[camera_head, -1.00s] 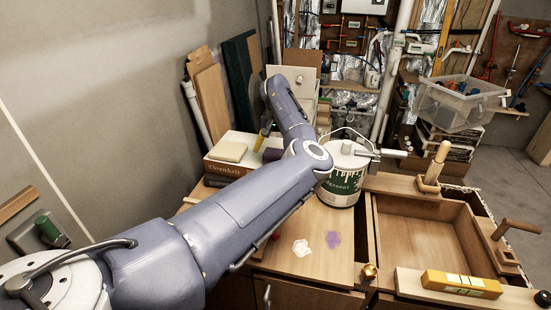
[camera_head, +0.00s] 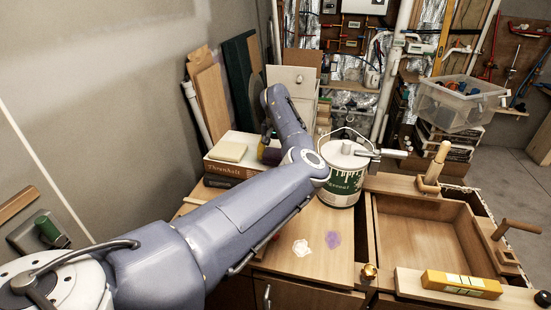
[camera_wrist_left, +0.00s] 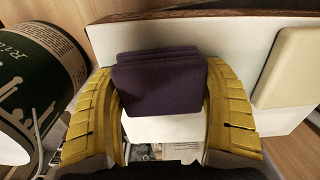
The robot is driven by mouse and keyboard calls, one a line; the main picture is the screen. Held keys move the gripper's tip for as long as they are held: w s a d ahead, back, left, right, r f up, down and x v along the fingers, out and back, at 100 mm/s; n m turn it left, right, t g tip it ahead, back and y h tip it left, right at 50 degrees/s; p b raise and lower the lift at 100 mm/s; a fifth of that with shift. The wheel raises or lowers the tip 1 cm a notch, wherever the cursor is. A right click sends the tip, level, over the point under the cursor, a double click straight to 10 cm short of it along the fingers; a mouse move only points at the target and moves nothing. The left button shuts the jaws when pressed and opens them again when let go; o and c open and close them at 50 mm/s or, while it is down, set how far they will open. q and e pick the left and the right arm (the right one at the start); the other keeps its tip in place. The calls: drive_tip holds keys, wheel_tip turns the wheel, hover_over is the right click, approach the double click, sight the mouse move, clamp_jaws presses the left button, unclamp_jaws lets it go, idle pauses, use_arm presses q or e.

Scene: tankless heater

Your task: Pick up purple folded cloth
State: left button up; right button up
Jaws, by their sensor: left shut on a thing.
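The purple folded cloth (camera_wrist_left: 160,82) sits between the two curved yellow fingers of my left gripper (camera_wrist_left: 163,100) in the left wrist view. The fingers are shut on it from both sides. In the head view the cloth (camera_head: 273,156) shows as a small dark purple patch beside the stacked books, partly hidden by my arm. My left gripper (camera_head: 266,148) is there too, pointing down and mostly hidden. I cannot tell whether the cloth is clear of the surface below it. My right gripper is not in view.
A paint can (camera_head: 342,180) stands close on the right. A wooden drawer box (camera_head: 420,235) is further right. The front of the wooden top (camera_head: 305,270) has bare room.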

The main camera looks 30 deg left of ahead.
sight(275, 152)
use_arm(q)
drive_tip(key=shift+r, duration=0.1)
wheel_tip(275, 152, up, 20)
idle(0.8)
